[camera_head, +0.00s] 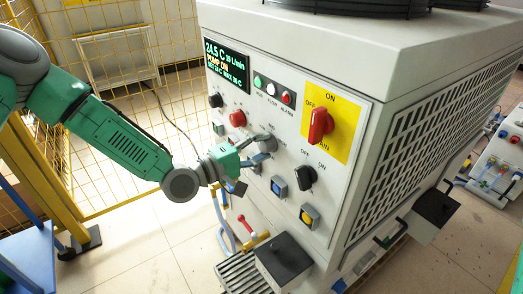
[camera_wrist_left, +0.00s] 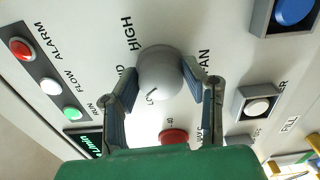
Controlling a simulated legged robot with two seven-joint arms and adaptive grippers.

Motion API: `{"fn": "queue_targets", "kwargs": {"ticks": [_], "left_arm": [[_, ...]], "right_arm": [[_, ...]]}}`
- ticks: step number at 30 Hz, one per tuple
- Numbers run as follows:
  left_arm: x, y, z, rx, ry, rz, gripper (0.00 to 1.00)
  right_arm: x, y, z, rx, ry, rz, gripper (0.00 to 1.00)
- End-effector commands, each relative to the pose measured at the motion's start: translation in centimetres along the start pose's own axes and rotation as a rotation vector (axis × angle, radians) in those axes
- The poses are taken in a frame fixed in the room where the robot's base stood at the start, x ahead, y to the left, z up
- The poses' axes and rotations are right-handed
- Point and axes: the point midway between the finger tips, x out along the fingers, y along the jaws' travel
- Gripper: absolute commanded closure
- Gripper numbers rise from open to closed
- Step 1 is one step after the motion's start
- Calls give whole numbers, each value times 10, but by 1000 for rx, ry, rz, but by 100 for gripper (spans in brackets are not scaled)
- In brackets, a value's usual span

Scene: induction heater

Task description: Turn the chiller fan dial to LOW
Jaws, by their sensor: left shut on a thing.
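The fan dial (camera_wrist_left: 158,72) is a round grey knob between HIGH, a partly hidden label ending in "ID", and a partly covered "LO". A short dark mark shows near its lower edge; I cannot tell exactly which label it points at. My left gripper (camera_wrist_left: 161,84) has a finger on each side of the dial and is shut on it. In the head view the dial (camera_head: 267,142) is partly hidden by my left gripper (camera_head: 254,155), whose arm reaches in from the left. My right gripper is not in view.
The chiller panel carries a red button (camera_head: 237,119), a black knob (camera_head: 305,179), a red main switch (camera_head: 320,126) on a yellow plate, a blue button (camera_head: 278,186) and a yellow button (camera_head: 309,216). A display (camera_head: 226,64) is lit. A yellow mesh fence (camera_head: 120,40) stands behind my arm.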

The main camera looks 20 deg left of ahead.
Motion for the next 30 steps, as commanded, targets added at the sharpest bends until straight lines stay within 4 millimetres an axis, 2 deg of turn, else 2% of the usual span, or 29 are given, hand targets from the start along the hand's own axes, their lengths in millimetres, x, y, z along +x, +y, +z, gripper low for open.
{"fn": "queue_targets", "kwargs": {"ticks": [1,15,30], "left_arm": [[0,-1,-6,-42,14,4,91],[0,-1,-6,-385,13,4,91],[0,0,-6,-487,12,2,90]], "right_arm": [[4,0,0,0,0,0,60],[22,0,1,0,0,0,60],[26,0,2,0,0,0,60]]}}
